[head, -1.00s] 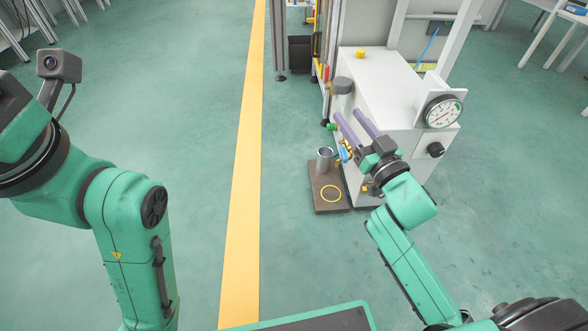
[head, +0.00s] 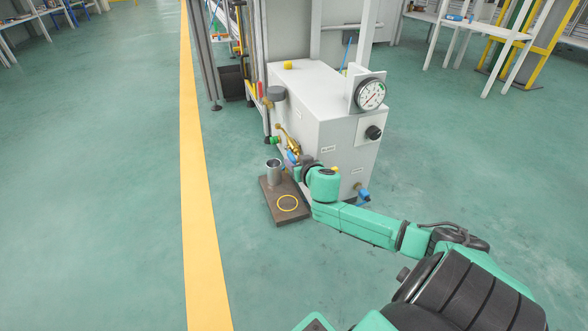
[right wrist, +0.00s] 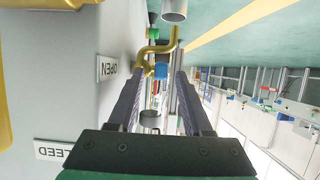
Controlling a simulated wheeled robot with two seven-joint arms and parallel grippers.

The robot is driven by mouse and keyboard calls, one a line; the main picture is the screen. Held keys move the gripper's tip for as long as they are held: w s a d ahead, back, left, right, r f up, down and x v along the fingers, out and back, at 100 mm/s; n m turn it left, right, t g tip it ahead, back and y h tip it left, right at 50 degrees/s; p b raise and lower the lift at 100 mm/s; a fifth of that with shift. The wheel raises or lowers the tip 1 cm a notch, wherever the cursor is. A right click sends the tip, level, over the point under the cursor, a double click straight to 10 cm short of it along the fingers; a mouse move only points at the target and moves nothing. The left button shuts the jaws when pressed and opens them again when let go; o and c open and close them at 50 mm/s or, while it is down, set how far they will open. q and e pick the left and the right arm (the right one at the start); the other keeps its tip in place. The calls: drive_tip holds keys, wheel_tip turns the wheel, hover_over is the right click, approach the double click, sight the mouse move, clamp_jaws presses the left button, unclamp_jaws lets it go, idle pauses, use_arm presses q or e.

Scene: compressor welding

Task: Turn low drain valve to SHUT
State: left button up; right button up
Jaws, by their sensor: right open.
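A blue valve handle (head: 292,157) shows low on the left side of the grey compressor cabinet (head: 318,115), beside a brass pipe (head: 291,138). My right gripper (head: 294,166) is at that side, partly hidden by its own wrist. In the right wrist view the open fingers point towards the blue handle (right wrist: 161,71), which appears between the tips; I cannot tell whether they touch it. A second blue valve (head: 363,194) sits low on the cabinet's front. No label here tells me which is the low drain valve. My left gripper is out of view.
A metal cup (head: 273,168) stands on a brown plate (head: 270,205) with a yellow ring. A green fitting (head: 273,140) is near the pipe. The floor to the left is clear.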

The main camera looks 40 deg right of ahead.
drive_tip(key=shift+w+d+f, duration=0.15)
drive_tip(key=shift+w+d, duration=0.05)
drive_tip(key=shift+w, duration=0.35)
clamp_jaws()
idle(1.0)
